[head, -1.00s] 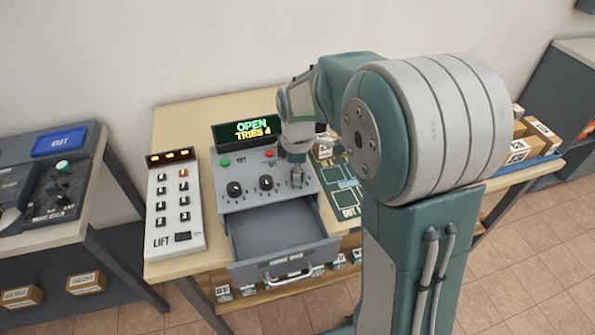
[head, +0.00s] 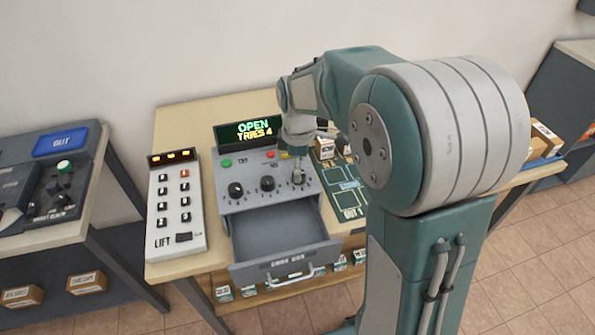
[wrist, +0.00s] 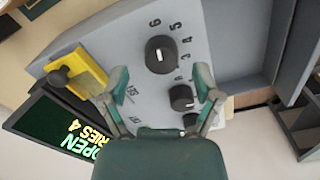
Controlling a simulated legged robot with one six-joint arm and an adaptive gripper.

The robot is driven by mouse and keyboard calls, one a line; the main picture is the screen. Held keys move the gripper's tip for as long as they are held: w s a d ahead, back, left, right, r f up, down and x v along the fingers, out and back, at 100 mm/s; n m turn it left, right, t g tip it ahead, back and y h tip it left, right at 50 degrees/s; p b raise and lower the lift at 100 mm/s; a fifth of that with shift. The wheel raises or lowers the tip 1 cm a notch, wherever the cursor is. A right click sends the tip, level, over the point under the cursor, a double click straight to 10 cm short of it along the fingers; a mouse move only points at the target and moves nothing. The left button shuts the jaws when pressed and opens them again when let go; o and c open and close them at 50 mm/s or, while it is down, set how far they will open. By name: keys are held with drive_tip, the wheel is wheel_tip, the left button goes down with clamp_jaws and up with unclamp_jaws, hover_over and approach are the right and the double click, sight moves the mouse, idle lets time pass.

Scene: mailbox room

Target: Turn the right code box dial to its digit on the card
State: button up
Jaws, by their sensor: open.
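The grey code box (head: 222,200) stands on the table with three black dials in a row and its drawer pulled open. The right dial (head: 298,178) lies just below my gripper (head: 299,156). In the wrist view the right dial (wrist: 160,54) is largest, with a white mark and digits such as 6 and 5 beside it. My gripper (wrist: 160,72) is open, its fingers spread and apart from the dial. The middle dial (wrist: 181,97) is beyond. The display (head: 248,131) reads OPEN, TRIES 4. I cannot make out the card.
A LIFT keypad (head: 174,205) stands left of the box. The open drawer (head: 285,262) juts over the table's front edge. A yellow part with a black knob (wrist: 75,75) sits beside the display in the wrist view. Small boxes (head: 325,146) stand to the right.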

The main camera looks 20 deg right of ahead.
wheel_tip(320, 180, up, 10)
drive_tip(key=shift+f, duration=0.2)
drive_tip(key=shift+a, duration=0.1)
drive_tip(key=s+r+m+t, duration=0.1)
drive_tip(key=s+m+t, duration=0.4)
drive_tip(key=s+m, duration=0.9)
drive_tip(key=s, duration=0.7)
drive_tip(key=shift+t, duration=0.3)
drive_tip(key=shift+r, duration=0.15)
idle(0.6)
